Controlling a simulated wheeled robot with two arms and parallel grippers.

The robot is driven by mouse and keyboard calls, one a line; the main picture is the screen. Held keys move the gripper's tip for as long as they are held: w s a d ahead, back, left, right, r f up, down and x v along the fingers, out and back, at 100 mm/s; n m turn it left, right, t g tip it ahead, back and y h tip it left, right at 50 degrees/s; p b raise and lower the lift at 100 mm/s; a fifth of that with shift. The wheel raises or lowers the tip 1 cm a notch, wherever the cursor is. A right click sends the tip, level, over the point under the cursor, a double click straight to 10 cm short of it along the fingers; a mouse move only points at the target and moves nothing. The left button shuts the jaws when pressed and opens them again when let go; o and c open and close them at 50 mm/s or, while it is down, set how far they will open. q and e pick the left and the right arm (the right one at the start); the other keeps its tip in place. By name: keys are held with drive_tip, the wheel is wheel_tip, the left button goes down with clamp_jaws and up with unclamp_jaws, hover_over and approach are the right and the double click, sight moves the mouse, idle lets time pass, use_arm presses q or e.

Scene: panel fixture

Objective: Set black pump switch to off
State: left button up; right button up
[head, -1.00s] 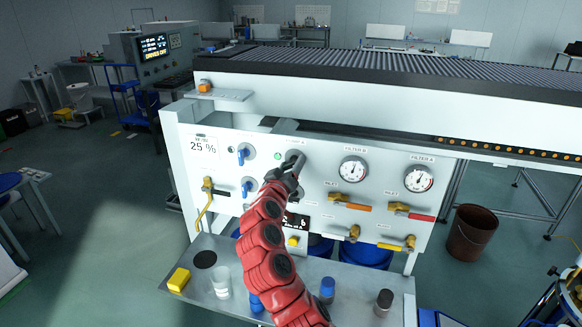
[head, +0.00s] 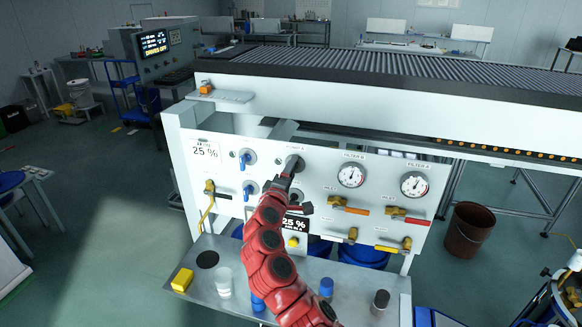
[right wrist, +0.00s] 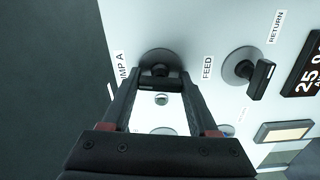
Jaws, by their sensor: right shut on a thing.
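The black pump switch (head: 293,162) is a round dark knob near the top middle of the white panel (head: 325,180). In the right wrist view, the switch (right wrist: 160,84) has a bar handle on a grey disc beside a partly hidden "PUMP A" label. My right gripper (head: 289,172) reaches up to it from below and is shut on the handle, with a finger on each side (right wrist: 161,88). The gripper hides part of the knob in the head view. My left gripper is not in view.
Blue-handled valves (head: 245,161) sit left of the switch. Two gauges (head: 351,175) and orange and red levers (head: 349,208) sit right. Another black handle (right wrist: 261,79) is near in the wrist view. A shelf (head: 250,285) with small containers runs below.

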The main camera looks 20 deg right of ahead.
drive_tip(key=shift+n+p, duration=0.35)
drive_tip(key=shift+n, duration=0.35)
drive_tip(key=o, duration=1.4)
drive_tip(key=b+v, duration=0.5)
drive_tip(key=v, duration=1.2)
drive_tip(key=shift+s+a, duration=0.15)
drive_tip(key=shift+a, duration=0.1)
